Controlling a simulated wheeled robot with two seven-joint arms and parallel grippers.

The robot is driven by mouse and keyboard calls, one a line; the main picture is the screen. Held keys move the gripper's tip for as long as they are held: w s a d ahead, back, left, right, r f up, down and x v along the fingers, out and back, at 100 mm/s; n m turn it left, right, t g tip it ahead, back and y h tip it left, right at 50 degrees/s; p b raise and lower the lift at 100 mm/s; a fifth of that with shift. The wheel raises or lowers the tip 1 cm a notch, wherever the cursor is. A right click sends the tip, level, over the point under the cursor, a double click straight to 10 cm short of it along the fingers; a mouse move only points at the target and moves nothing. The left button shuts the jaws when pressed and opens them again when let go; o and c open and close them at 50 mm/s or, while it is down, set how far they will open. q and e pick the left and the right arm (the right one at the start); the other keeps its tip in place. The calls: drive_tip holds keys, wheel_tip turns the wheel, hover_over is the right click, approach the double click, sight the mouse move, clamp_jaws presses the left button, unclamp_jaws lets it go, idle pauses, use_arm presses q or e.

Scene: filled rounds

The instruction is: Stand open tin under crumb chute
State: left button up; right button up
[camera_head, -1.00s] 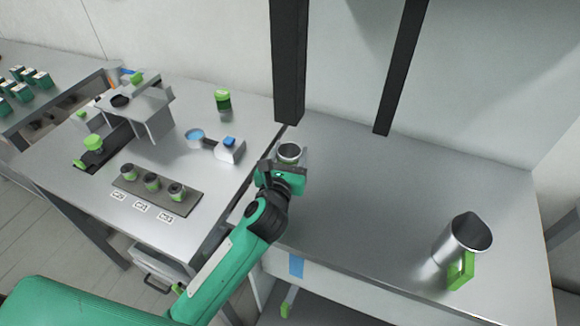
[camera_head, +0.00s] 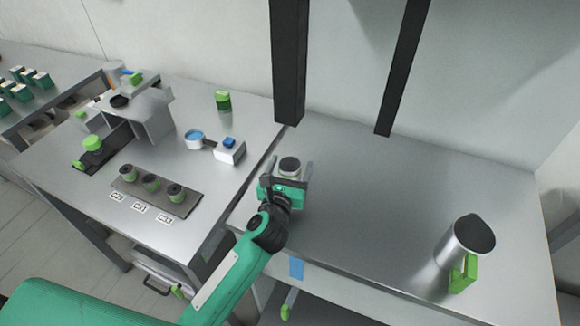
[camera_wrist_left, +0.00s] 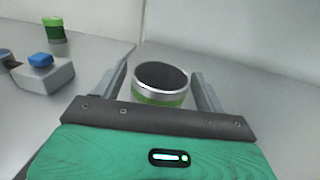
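The open tin (camera_head: 290,172) is silver with a dark inside and stands upright on the right steel table, near its left edge. In the left wrist view the tin (camera_wrist_left: 160,94) shows a green band below its metal rim. My left gripper (camera_head: 286,172) has one finger on each side of the tin, with visible gaps between fingers and wall. In the left wrist view its fingers (camera_wrist_left: 163,85) are spread wide. The tin's base is partly hidden by the gripper. I cannot pick out a crumb chute with certainty. My right gripper is not in view.
A grey machine (camera_head: 152,118) stands on the left table, near a rack (camera_head: 195,207) of several small tins. A white box (camera_head: 231,155) with a blue top and a green tin (camera_head: 223,101) stand behind. A steel jug (camera_head: 462,242) stands right. The right table's middle is clear.

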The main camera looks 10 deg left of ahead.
use_arm(q)
drive_tip(key=shift+s+r, duration=0.1)
drive_tip(key=shift+s, duration=0.05)
drive_tip(key=s+b, duration=0.1)
drive_tip(key=s, duration=0.4)
drive_tip(key=s+b, duration=0.1)
drive_tip(key=s, duration=0.4)
drive_tip(key=shift+s+a, duration=0.2)
drive_tip(key=shift+s, duration=0.7)
